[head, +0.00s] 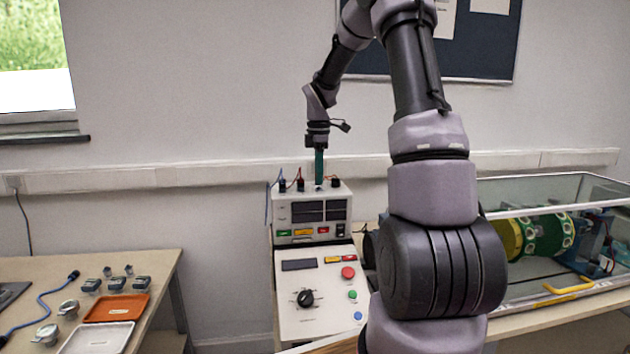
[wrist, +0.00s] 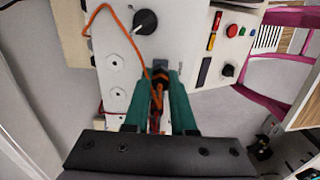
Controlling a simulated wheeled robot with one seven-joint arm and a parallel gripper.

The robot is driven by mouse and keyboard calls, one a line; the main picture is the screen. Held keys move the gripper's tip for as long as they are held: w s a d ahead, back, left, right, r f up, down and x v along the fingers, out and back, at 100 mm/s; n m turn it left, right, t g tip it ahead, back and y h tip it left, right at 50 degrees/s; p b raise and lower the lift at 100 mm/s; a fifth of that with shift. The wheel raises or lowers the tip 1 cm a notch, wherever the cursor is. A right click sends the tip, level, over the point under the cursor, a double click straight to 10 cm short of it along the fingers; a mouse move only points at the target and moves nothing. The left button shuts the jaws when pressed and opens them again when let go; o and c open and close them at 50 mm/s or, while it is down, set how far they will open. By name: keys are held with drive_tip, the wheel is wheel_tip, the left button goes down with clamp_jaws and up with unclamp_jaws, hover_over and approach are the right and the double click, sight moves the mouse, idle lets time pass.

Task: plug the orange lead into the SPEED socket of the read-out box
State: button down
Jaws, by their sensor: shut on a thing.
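The read-out box (head: 340,232) stands on the bench in the head view, with dark displays and coloured labels on its front. My gripper (head: 319,182) points down at its top, between dark plugs. In the wrist view, my gripper (wrist: 160,74) has its green fingers shut on the dark plug (wrist: 160,84) of the orange lead (wrist: 108,12). The lead loops up and left past a black knob. I cannot read the SPEED label or tell whether the plug touches a socket.
A control console (head: 322,318) with a knob and buttons stands in front of the box. A clear-walled case (head: 530,204) holding a green drum is at the right. An orange tray (head: 116,308) and small parts lie on the left table. My arm hides part of the bench.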

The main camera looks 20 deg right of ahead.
drive_tip(key=shift+f, duration=0.8)
idle(2.4)
drive_tip(key=m, duration=0.4)
idle(0.3)
drive_tip(key=shift+m, duration=2.1)
drive_tip(key=m, duration=0.4)
drive_tip(key=c, duration=0.7)
unclamp_jaws()
